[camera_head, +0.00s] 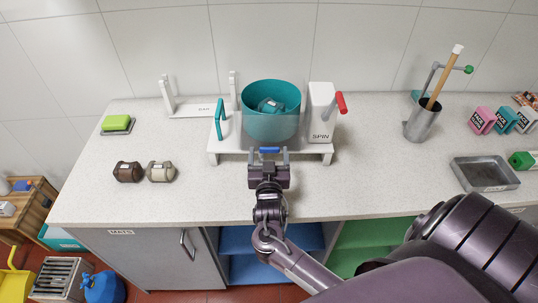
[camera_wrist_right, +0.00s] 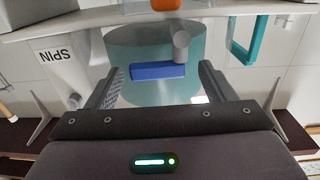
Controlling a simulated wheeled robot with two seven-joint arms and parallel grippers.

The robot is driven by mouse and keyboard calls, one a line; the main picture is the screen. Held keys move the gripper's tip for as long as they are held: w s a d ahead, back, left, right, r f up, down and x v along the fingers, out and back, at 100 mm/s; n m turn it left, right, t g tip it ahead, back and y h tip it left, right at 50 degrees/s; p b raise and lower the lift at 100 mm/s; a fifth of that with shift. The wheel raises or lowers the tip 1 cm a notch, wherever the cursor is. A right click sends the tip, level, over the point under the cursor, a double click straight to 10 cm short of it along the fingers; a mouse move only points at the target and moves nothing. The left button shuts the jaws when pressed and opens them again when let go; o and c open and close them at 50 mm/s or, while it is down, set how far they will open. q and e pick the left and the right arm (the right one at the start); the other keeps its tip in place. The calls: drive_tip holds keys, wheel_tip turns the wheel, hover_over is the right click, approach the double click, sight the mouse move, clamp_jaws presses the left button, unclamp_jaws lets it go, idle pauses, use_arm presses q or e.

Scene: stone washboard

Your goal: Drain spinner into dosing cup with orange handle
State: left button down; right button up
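The spinner is a teal tub (camera_head: 271,125) on a white stand (camera_head: 222,152), with a white SPIN box at its right. A blue bar (camera_head: 269,150) sits low on its front; in the right wrist view this blue bar (camera_wrist_right: 158,71) is beside a grey spout (camera_wrist_right: 181,45). My right gripper (camera_head: 268,155) is in front of the stand, open, its fingertips on either side of the blue bar with gaps. An orange piece (camera_wrist_right: 166,5) shows at the top edge of the right wrist view, possibly the cup's handle; the cup itself is hidden. My left gripper is not in view.
A white SPIN box (camera_head: 321,108) with a red handle stands beside the tub. A metal cylinder (camera_head: 422,122) and grey tray (camera_head: 485,174) are right. The front counter between is clear.

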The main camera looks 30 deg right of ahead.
drive_tip(key=shift+s+a+f, duration=0.1)
drive_tip(key=shift+s, duration=0.15)
drive_tip(key=b+v, duration=0.2)
drive_tip(key=v, duration=0.5)
drive_tip(key=shift+s+a, duration=0.1)
